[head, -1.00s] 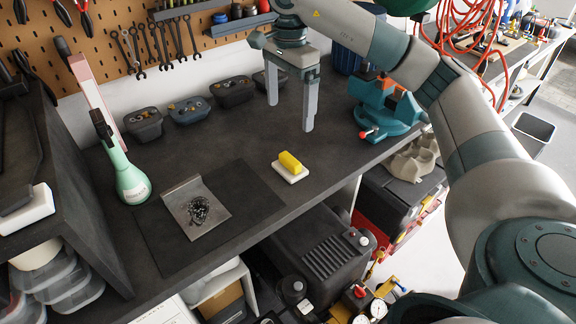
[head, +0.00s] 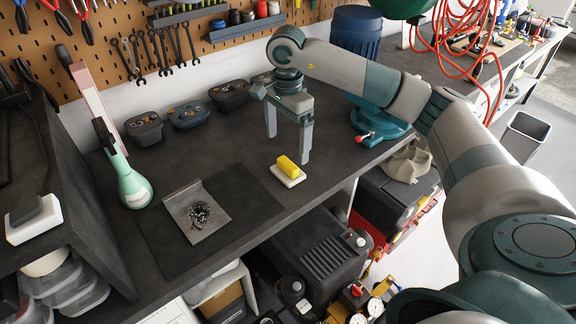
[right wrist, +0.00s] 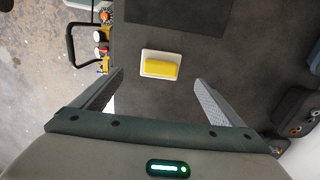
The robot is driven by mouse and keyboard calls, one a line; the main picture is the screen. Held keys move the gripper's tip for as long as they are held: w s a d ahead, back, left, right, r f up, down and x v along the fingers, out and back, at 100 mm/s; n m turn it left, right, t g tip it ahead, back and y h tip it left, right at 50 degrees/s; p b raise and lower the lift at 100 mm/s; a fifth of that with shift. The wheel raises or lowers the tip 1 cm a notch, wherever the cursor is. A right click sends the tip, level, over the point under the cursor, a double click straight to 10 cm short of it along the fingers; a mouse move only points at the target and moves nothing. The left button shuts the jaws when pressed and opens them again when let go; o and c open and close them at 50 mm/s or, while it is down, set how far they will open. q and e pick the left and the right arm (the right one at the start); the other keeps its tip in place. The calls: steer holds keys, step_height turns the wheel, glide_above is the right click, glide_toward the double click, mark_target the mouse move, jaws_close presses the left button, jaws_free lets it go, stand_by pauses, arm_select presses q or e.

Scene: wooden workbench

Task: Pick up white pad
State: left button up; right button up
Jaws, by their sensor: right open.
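The white pad (head: 283,178) lies flat on the dark bench top near its front edge. In the right wrist view the pad's white rim (right wrist: 145,66) shows around the yellow block (right wrist: 161,67). My right gripper (head: 288,149) is open and empty, with its fingers pointing down above the bench, just beyond the pad. In the right wrist view its fingers (right wrist: 158,80) stand wide apart, with the pad ahead between their lines. My left gripper does not show.
A dark mat (head: 166,243) with a metal dustpan-like plate (head: 181,203) and dark bits lies to the left. A green bottle (head: 132,187) stands farther left. Bins (head: 188,115) line the back wall. A teal vise (head: 375,122) stands to the right.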

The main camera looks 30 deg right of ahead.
mark_target(288, 163)
step_height(288, 163, down, 3)
steer(key=shift+f+p, duration=0.2)
steer(key=shift+p, duration=0.4)
steer(key=shift+f, duration=0.35)
steer(key=f+p, duration=0.2)
steer(key=shift+d+f+p, duration=0.15)
steer(key=shift+d+p, duration=0.05)
steer(key=shift+p, duration=0.15)
steer(key=shift+f+p, duration=0.55)
steer(key=shift+f, duration=0.4)
steer(key=shift+w+f, duration=0.1)
steer(key=shift+f, duration=0.4)
